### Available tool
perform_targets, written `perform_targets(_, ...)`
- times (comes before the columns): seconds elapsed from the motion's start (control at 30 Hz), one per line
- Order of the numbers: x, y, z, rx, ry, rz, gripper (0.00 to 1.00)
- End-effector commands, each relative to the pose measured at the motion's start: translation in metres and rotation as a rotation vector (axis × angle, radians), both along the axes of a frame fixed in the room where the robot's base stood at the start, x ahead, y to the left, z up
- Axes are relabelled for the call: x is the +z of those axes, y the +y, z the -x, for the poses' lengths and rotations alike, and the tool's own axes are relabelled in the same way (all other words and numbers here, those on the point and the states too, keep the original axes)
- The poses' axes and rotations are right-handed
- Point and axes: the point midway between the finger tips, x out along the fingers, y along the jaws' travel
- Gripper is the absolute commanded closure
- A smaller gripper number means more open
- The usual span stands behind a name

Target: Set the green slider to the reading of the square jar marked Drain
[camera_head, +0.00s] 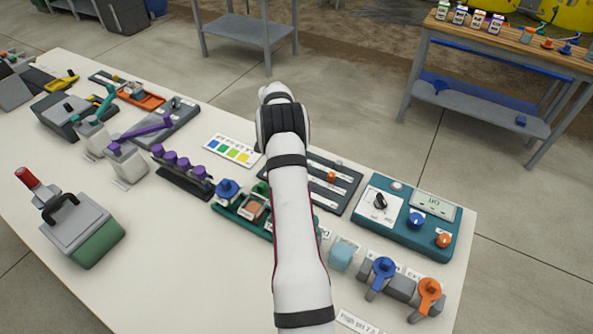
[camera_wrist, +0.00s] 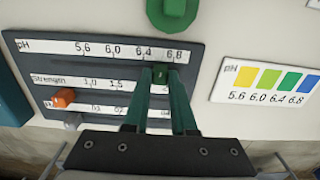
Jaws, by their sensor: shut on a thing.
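My gripper (camera_wrist: 160,88) is shut on the green slider (camera_wrist: 159,70) of the dark slider panel (camera_wrist: 28,62) in the wrist view. The slider sits below the pH scale, between the 6.4 and 6.8 marks as seen. In the head view my arm hides the gripper, the green slider and part of the panel (camera_head: 345,180). A square jar with orange-brown contents (camera_head: 253,208) stands in a green rack left of my arm. I cannot read a Drain label. The pH colour card (camera_head: 233,150) shows yellow to blue patches; it also shows in the wrist view (camera_wrist: 268,82).
An orange slider (camera_wrist: 64,97) and a grey slider (camera_wrist: 72,121) sit on the panel's other rows. A blue-topped jar (camera_head: 228,189) stands in the rack. A teal control box (camera_head: 408,220) is right of the panel. Blue (camera_head: 383,270) and orange (camera_head: 429,292) valves are at the front right.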

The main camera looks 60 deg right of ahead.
Motion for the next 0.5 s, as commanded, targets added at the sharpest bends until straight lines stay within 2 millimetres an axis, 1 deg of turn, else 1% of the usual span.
perform_targets(0.1,0.0,0.0,-0.013,0.001,-0.001,0.0,1.0)
perform_targets(0.2,0.0,0.0,-0.019,0.001,0.0,0.0,1.0)
perform_targets(0.5,0.0,0.0,-0.023,0.003,-0.005,0.002,1.0)
